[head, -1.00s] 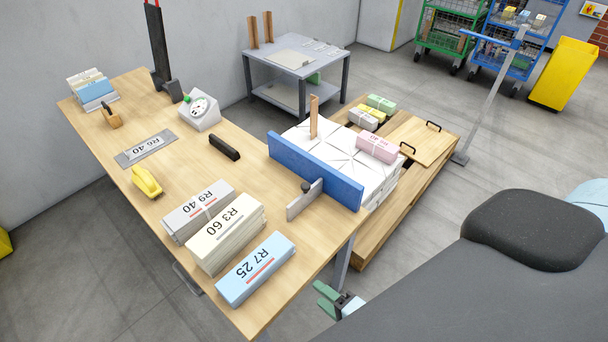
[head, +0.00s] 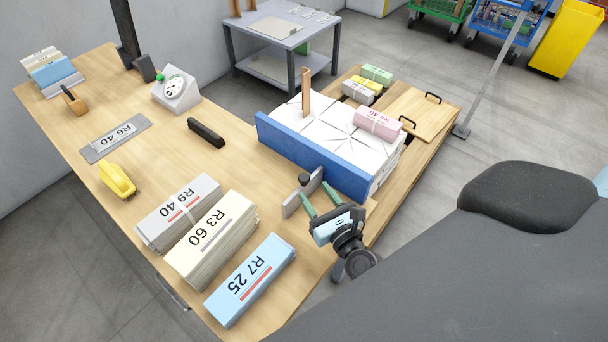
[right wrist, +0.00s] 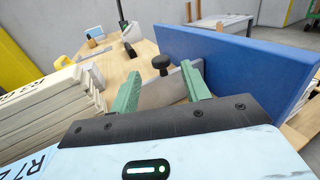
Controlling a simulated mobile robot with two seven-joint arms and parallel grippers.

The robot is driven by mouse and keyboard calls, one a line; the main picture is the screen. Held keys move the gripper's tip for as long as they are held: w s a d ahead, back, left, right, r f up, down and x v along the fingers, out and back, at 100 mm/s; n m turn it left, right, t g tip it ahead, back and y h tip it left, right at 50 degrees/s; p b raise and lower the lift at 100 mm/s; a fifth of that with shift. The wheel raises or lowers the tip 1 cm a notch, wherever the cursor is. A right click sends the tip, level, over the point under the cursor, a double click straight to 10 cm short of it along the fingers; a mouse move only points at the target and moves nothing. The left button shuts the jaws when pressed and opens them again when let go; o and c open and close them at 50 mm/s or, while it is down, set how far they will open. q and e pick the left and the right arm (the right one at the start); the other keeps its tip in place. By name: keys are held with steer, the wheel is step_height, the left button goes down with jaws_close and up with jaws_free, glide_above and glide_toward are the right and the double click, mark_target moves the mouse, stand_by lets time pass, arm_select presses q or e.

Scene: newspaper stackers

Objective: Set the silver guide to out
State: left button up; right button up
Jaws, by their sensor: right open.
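The silver guide (head: 291,204) is a small grey upright plate with a black knob (head: 303,179), on the table's right edge beside the blue board. It also shows in the right wrist view (right wrist: 162,94), with its knob (right wrist: 162,64) above. My right gripper (head: 318,200) is open, its two green fingers pointing at the guide from the near right side. In the right wrist view the guide lies between and beyond the fingertips (right wrist: 163,84); I cannot tell whether they touch it. My left gripper is not in view.
The blue board (head: 310,160) stands directly behind the guide, with white bundles (head: 340,120) behind it. Paper stacks R9 40 (head: 178,212), R3 60 (head: 210,235) and R7 25 (head: 250,280) lie to the left. Wooden table (head: 240,165) is bare between stacks and board.

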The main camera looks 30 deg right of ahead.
mark_target(306, 181)
steer(key=w, duration=0.7)
steer(key=shift+d, duration=0.2)
steer(key=shift+s, duration=0.1)
jaws_close()
